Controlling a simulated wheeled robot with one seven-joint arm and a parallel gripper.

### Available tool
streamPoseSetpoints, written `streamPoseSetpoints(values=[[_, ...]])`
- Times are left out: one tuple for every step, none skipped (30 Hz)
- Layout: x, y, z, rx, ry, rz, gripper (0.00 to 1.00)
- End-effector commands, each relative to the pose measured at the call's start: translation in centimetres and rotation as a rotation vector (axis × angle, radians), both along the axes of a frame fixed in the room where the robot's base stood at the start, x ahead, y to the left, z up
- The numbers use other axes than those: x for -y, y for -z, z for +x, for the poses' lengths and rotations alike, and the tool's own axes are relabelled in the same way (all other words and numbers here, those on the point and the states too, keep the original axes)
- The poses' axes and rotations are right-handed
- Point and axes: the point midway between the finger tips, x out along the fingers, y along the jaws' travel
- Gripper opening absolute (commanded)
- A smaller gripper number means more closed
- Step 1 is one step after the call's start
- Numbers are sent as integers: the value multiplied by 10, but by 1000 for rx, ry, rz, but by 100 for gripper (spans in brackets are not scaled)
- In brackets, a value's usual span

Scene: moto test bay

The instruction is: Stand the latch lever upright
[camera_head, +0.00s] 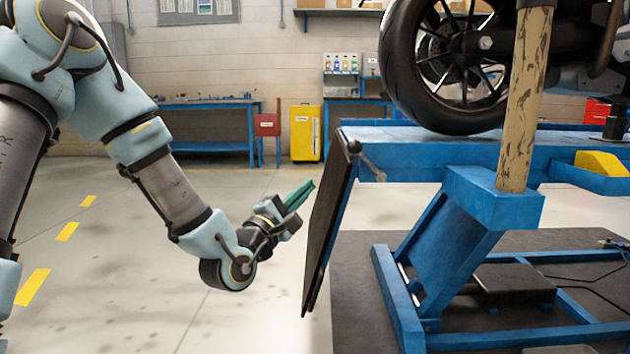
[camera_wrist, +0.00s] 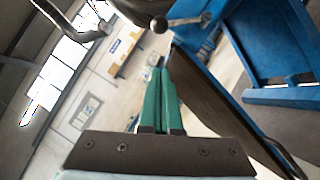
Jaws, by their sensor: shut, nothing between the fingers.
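The latch lever (camera_head: 370,164) is a short metal rod with a rounded knob at its end, at the near left end of the blue lift table (camera_head: 440,146). It slants down to the right in the head view, not upright. In the wrist view the lever (camera_wrist: 185,21) shows near the top, beyond the fingertips. My gripper (camera_head: 312,184) has green fingers, shut and empty, pointing up and right. It is left of the lever and a little lower, apart from it. In the wrist view the shut fingers of my gripper (camera_wrist: 160,65) lie side by side.
A dark ramp panel (camera_head: 327,230) hangs steeply from the table end, close to the right of my fingertips. A motorcycle wheel (camera_head: 405,75) stands on the table. A wooden-looking post (camera_head: 524,95) rises in front. The floor (camera_head: 130,270) around my arm is clear.

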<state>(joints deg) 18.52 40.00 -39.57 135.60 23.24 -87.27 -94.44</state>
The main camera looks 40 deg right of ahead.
Motion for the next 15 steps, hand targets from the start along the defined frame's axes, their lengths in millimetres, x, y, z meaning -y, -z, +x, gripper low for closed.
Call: streamPoseSetpoints(values=[[-1,6,-5,-29,10,-13,0],[-1,5,-6,-42,13,-21,0],[-1,5,-7,-55,16,-28,0],[0,4,-7,-60,18,-31,0],[2,3,-6,-61,18,-32,0],[5,1,-5,-62,18,-33,0],[8,0,-4,-61,17,-33,0],[11,-1,-2,-60,18,-34,0],[17,-3,-1,-59,19,-33,0],[22,-5,1,-59,19,-36,0],[27,-6,3,-59,19,-35,0],[34,-8,6,-58,18,-35,0],[40,-10,8,-57,18,-34,0],[45,-12,10,-57,18,-35,0],[53,-14,13,-57,18,-34,0]])
